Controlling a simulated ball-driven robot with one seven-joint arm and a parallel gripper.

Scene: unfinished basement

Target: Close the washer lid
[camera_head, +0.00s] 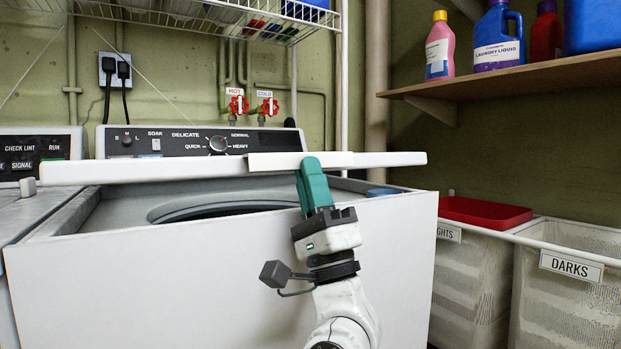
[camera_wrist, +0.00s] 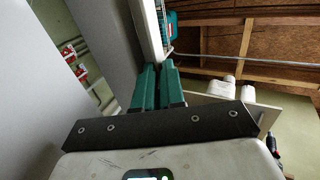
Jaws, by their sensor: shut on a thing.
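The white washer lid (camera_head: 220,168) is partly lowered in the head view. It shows nearly edge-on, with its front edge raised above the washer (camera_head: 200,280). The dark round tub opening (camera_head: 225,209) shows in the gap under it. My gripper (camera_head: 314,170) has its teal fingers on the front edge of the lid, right of its middle. In the wrist view the fingers (camera_wrist: 157,75) are close together and shut on the edge of the lid (camera_wrist: 148,28). The lid's top face and the hinge are not clearly seen in the head view.
The washer's control panel (camera_head: 200,141) stands behind the lid. A second machine (camera_head: 35,150) is close on the left. Laundry bins (camera_head: 570,285), one with a red tray (camera_head: 485,211), stand on the right. A wooden shelf (camera_head: 520,78) with bottles is above them. A wire rack (camera_head: 200,18) hangs overhead.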

